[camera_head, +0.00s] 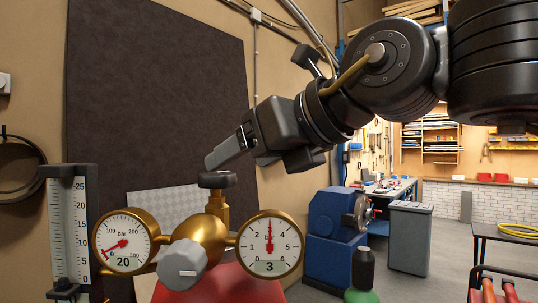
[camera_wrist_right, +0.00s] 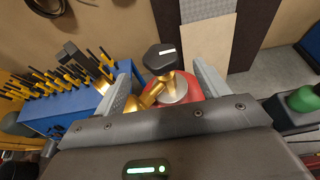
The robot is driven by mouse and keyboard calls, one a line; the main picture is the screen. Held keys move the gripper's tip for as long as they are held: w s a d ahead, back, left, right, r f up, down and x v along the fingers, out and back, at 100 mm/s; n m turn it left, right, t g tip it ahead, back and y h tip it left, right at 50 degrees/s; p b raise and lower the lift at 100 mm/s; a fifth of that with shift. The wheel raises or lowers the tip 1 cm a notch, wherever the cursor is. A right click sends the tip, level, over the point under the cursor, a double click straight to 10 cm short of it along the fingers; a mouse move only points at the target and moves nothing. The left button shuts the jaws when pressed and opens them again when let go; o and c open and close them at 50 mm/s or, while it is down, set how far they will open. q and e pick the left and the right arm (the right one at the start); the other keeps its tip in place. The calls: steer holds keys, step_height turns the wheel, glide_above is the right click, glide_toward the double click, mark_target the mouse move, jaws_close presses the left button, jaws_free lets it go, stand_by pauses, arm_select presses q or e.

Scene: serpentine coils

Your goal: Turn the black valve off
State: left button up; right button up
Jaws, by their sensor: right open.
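The black valve (camera_head: 217,180) is a dark knob on top of a brass stem on the brass regulator (camera_head: 203,233). In the right wrist view the black valve (camera_wrist_right: 160,57) is many-sided with a white mark on top. My right gripper (camera_head: 212,162) is just above the knob in the head view. In the wrist view my right gripper (camera_wrist_right: 161,70) is open, with one finger on each side of the knob and gaps between. Whether the fingers reach down to the knob's height I cannot tell. My left gripper is not in view.
A left gauge (camera_head: 124,243) shows 20 and a right gauge (camera_head: 269,245) shows 3. A grey knob (camera_head: 182,264) sits at the regulator's front, above a red cylinder (camera_head: 225,287). A flow tube (camera_head: 70,235) stands at left. A dark panel (camera_head: 150,90) covers the wall behind.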

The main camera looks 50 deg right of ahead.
steer(key=shift+v, duration=2.25)
steer(key=shift+w, duration=0.1)
